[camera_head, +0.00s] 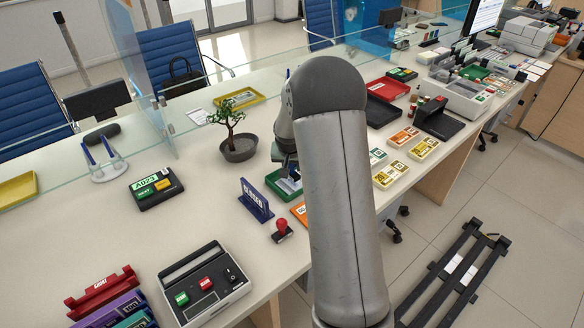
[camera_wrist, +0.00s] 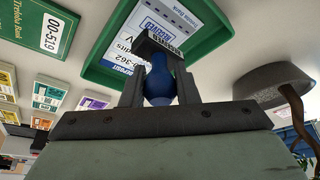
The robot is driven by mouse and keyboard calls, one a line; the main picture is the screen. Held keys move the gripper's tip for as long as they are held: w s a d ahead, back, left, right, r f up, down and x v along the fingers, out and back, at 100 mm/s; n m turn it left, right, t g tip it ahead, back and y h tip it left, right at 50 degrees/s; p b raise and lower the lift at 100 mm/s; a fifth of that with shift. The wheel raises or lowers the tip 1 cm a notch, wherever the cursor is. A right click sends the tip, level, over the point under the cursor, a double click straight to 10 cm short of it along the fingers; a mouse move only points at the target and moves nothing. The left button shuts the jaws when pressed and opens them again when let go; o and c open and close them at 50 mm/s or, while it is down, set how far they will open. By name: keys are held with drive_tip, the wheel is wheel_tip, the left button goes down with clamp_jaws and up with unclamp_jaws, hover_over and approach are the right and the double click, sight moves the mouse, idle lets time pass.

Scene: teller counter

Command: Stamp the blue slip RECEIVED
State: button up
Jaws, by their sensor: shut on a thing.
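My gripper (camera_wrist: 160,92) is shut on a stamp with a blue handle (camera_wrist: 159,80) and a dark base. In the wrist view the stamp is over a white and blue slip (camera_wrist: 127,52) in a green tray (camera_wrist: 208,47). A blue boxed mark (camera_wrist: 163,30) that seems to read RECEIVED shows on the slip, right beside the stamp's base. I cannot tell whether the base touches the slip. In the head view the green tray (camera_head: 287,193) is partly hidden behind my arm, and my gripper (camera_head: 288,168) is above it.
A potted plant (camera_head: 239,147) stands close behind the tray. A blue sign (camera_head: 256,200) and a red-handled stamp (camera_head: 282,230) are in front of it. A green card (camera_wrist: 42,28) and several coloured cards (camera_head: 404,137) lie to the right.

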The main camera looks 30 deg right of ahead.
drive_tip(key=shift+r+p, duration=0.85)
drive_tip(key=shift+r, duration=1.2)
